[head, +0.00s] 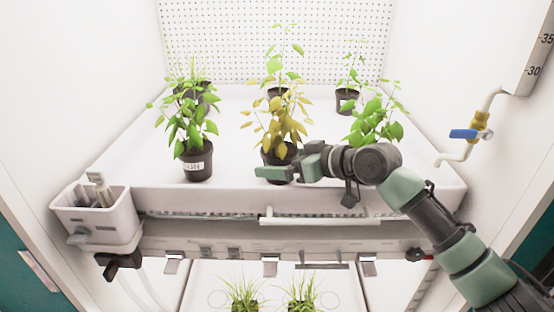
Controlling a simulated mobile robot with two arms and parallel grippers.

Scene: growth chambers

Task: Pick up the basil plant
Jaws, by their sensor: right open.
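Several potted plants stand on the white tray. No label marks basil, so I cannot tell for sure which it is. The front middle plant (282,125) has yellowed leaves and a black pot. The front left plant (187,128) is leafy green, in a black pot with a white label reading "SUN". The front right plant (375,121) has broad green leaves; my right arm hides its pot. My right gripper (272,173) is open at the tray's front, pointing left, in front of the middle pot and hiding its lower part. I cannot tell whether they touch. My left gripper is out of view.
The white tray (120,165) has more pots along its back row, before a perforated wall (215,45). A bin (100,215) hangs at the front left corner. A blue-handled valve (465,134) is at right. Grassy plants (243,293) stand below. Bare tray separates the front pots.

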